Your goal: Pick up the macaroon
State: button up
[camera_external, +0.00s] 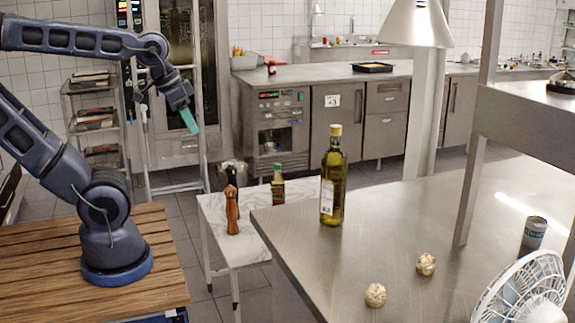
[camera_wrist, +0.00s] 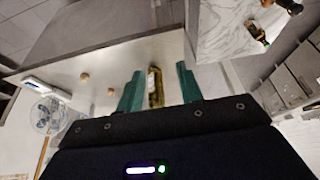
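Two small round beige, crumbly-looking pieces lie on the steel table, one nearer the front edge (camera_external: 375,295) and one further right (camera_external: 426,264). I cannot tell for sure which is the macaroon. In the wrist view they show as small tan dots, one on the left (camera_wrist: 84,77) and one closer to the fingers (camera_wrist: 111,91). My gripper (camera_external: 189,120) is raised in the air at the upper left of the external view, far from both pieces. Its two teal fingers stand apart in the wrist view (camera_wrist: 159,72), with nothing held between them.
An oil bottle (camera_external: 333,190) stands upright on the steel table (camera_external: 300,235) near its far left corner. A white fan (camera_external: 522,290) and a can (camera_external: 534,233) are at the right. A marble side table (camera_external: 252,246) holds a pepper mill (camera_external: 232,210) and a small bottle (camera_external: 278,187).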

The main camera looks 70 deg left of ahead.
jog(key=shift+o, duration=0.2)
jog(key=o, duration=0.6)
jog(key=w+d+r+m+g, duration=0.1)
jog(key=w+d+m, duration=0.2)
jog(key=w, duration=0.4)
jog(key=w+d+r+m, duration=0.2)
jog(key=w+d+m, duration=0.1)
jog(key=w, duration=0.4)
jog(key=m+g+h, duration=0.4)
jog(key=m+g, duration=0.1)
jog(key=m, duration=1)
send_over(427, 256)
jog(key=w+a, duration=0.2)
jog(key=a, duration=0.2)
notch_tip(427, 256, down, 22)
jog(key=shift+s+x, duration=0.15)
jog(key=shift+x, duration=2.55)
jog(key=shift+s+x, duration=0.1)
jog(key=shift+x, duration=2.6)
